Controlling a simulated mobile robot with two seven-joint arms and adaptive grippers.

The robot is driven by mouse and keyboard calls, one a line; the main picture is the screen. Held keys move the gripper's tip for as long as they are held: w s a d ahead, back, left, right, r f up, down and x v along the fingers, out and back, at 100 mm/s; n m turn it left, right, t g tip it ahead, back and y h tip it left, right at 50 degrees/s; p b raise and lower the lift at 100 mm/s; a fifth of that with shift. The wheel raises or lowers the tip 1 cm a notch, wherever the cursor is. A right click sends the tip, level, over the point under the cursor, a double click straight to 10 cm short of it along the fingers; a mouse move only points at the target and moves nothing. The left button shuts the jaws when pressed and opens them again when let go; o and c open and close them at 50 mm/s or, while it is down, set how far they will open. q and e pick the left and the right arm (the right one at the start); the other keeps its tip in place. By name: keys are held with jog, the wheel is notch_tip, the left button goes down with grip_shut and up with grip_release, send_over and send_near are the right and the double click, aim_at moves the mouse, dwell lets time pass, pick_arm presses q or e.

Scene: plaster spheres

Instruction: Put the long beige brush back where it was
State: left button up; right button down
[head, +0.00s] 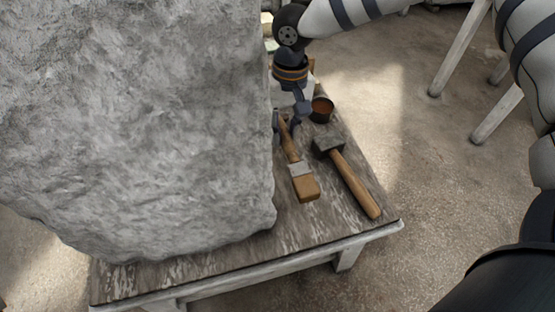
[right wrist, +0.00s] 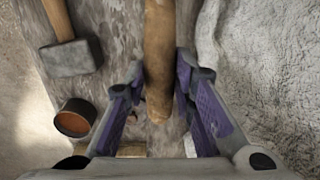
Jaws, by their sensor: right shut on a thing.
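The long beige brush (head: 305,187) is beside the large stone block, with its bristle end toward the front of the table and its wooden handle pointing back. My right gripper (head: 289,127) comes from above and is shut on the handle near its back end. In the right wrist view the brush handle (right wrist: 159,55) runs between the two purple-padded fingers (right wrist: 160,78). The bristles are out of that view. I cannot tell whether the brush touches the table or is just above it. My left gripper is not in view.
The wooden table (head: 240,255) carries a big rough stone block (head: 140,120) on the left. A hammer (head: 350,178) lies right of the brush. A small dark cup (head: 321,109) with brown contents stands behind the hammer. Bare tabletop shows near the front edge.

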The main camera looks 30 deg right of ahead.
aim_at(284, 168)
jog(key=f, duration=0.9)
jog(key=shift+s+f+b, duration=0.25)
jog(key=shift+s+b, duration=0.05)
jog(key=shift+s, duration=0.1)
jog(key=shift+f, duration=0.2)
jog(key=c, duration=1.3)
grip_release()
jog(key=shift+c, duration=0.2)
jog(key=shift+r, duration=0.1)
jog(key=r, duration=0.8)
jog(key=r+p, duration=0.1)
jog(key=r, duration=0.3)
jog(key=shift+w+d+r, duration=0.1)
jog(key=shift+d+r, duration=0.05)
jog(key=shift+d, duration=0.25)
